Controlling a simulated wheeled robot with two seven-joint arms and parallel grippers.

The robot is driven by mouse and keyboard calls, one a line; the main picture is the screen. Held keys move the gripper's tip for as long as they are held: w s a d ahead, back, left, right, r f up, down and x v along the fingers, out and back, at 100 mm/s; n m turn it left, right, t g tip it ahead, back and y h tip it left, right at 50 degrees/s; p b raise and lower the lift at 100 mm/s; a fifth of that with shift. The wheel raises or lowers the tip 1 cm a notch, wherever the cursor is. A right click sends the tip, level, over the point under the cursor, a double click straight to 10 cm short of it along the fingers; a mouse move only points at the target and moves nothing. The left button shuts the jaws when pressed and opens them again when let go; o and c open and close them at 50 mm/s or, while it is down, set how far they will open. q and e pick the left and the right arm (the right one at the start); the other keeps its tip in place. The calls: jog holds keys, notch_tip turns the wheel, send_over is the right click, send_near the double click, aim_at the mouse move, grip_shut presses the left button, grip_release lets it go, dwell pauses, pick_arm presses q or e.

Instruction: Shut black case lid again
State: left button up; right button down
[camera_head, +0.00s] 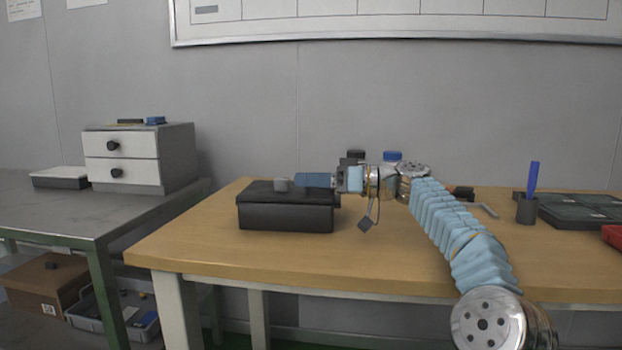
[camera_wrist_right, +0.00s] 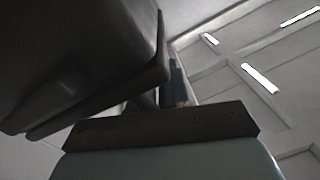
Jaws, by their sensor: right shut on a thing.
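The black case (camera_head: 285,215) stands near the left part of the wooden table. Its lid (camera_head: 258,190) lies over the top and looks down or nearly down; any small gap cannot be made out. The exact contact is hidden. In the right wrist view the dark underside and rim of the case (camera_wrist_right: 80,60) fill the upper left. My left gripper is not in view.
Behind my right arm are a blue-topped item (camera_head: 392,156) and a dark-topped item (camera_head: 355,155). The table's front left is clear.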

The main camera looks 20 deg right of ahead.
jog(key=shift+f, duration=0.15)
jog(key=c, duration=1.2)
grip_release()
jog(key=p+v, duration=0.1)
jog(key=v, duration=1.2)
jog(key=shift+d, duration=0.35)
jog(key=shift+s, duration=0.2)
